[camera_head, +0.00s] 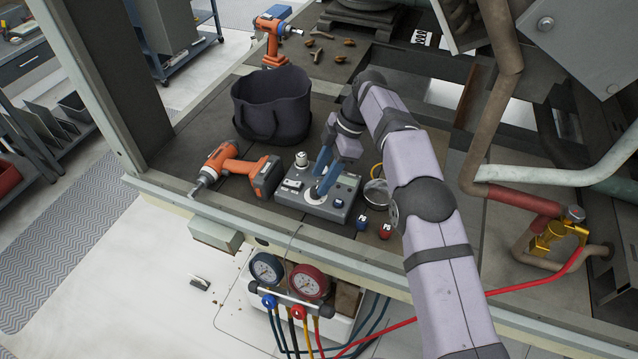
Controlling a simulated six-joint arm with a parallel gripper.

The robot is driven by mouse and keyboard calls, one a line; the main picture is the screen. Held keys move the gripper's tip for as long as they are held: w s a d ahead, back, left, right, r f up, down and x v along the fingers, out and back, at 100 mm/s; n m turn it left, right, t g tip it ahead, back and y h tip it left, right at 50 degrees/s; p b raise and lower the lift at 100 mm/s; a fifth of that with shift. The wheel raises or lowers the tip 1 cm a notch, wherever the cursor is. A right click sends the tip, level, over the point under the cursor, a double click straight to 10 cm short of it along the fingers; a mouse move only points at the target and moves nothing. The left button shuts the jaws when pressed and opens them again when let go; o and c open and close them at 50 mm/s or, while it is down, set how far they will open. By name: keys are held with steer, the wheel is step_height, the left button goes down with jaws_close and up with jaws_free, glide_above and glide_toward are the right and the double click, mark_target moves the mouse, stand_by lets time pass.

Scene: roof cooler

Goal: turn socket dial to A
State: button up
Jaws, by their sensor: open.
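A grey box-shaped device (340,205) with a light top panel lies on the dark deck in the middle of the view. A knob (301,159) stands up at its back left corner, and a small display shows near its right side. My gripper (317,192) is open and points down at the front middle of the panel, over a pale round area. Its blue-grey fingers hide what lies between them, so I cannot tell whether they touch a dial. The lettering on the panel is too small to read.
An orange drill (232,170) lies left of the device. A black bag (271,105) stands behind, with another orange drill (272,42) farther back. Blue (362,222) and red (385,231) caps sit at the front right. Pressure gauges (310,282) hang below the deck edge. Copper pipes (495,110) rise at right.

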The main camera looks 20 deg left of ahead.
mark_target(329, 192)
steer(key=shift+p+v, duration=0.6)
steer(key=shift+v, duration=1.4)
steer(key=w+d+r+m+t+p, duration=0.45)
steer(key=d+r+m, duration=0.5)
steer(key=m, duration=0.25)
steer(key=s+d+r+m+t+h+p, duration=0.1)
steer(key=s+d+r+m+p, duration=0.1)
steer(key=s+d+r+m, duration=0.45)
steer(key=s+d+f+m+g+h+b, duration=0.2)
steer(key=s+d+f+m+b, duration=0.4)
steer(key=s+d+f, duration=1.3)
steer(key=s+d, duration=0.1)
steer(key=s, duration=0.2)
steer(key=shift+f+g+h, duration=0.25)
steer(key=shift+g+h, duration=0.05)
steer(key=shift+g, duration=0.05)
